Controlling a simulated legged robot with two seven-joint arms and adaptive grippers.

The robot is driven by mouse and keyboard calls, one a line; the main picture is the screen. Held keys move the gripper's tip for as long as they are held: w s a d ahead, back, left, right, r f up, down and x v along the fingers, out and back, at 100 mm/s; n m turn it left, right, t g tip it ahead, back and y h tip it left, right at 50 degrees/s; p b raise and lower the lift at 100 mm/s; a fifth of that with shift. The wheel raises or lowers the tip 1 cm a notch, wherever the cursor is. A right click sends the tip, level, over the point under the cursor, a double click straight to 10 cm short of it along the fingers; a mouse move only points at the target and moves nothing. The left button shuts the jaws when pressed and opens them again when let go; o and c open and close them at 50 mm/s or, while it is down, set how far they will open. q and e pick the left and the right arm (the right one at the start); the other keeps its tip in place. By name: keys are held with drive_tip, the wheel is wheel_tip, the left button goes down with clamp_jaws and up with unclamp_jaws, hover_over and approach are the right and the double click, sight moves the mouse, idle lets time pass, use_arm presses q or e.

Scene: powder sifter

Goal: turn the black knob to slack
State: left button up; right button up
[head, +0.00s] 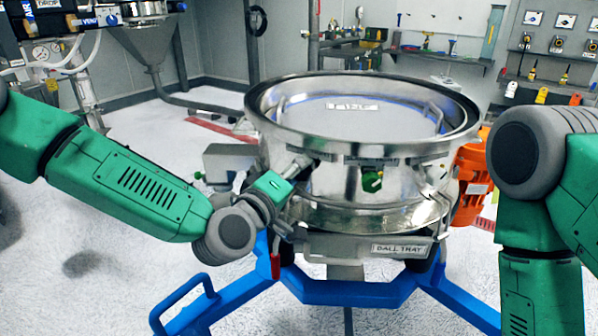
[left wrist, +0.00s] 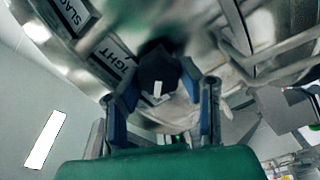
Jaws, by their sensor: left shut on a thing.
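The black knob (left wrist: 158,68) is on the side of the steel sifter (head: 330,185), with a white mark on its face. In the left wrist view it sits between the two fingers of my left gripper (left wrist: 162,92), which is shut on it. A SLACK label (left wrist: 72,14) and a label reading like TIGHT (left wrist: 115,55) are on the metal to the knob's upper left. My right gripper is out of view; only my right arm shows.
The sifter stands on a blue frame (head: 345,292) with a BALL TRAY label (head: 399,249) at its front. A green fitting (head: 372,180) is on its front wall. An orange motor (head: 470,178) is at its right. A steel hopper (head: 150,40) stands behind left.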

use_arm(q)
drive_tip(key=shift+s+f, duration=0.25)
drive_tip(key=shift+f, duration=0.35)
drive_tip(key=o, duration=1.2)
drive_tip(key=shift+d, duration=0.1)
drive_tip(key=shift+c, duration=0.2)
drive_tip(key=v, duration=1.2)
drive_tip(key=shift+a+r, duration=0.2)
drive_tip(key=shift+r, duration=0.1)
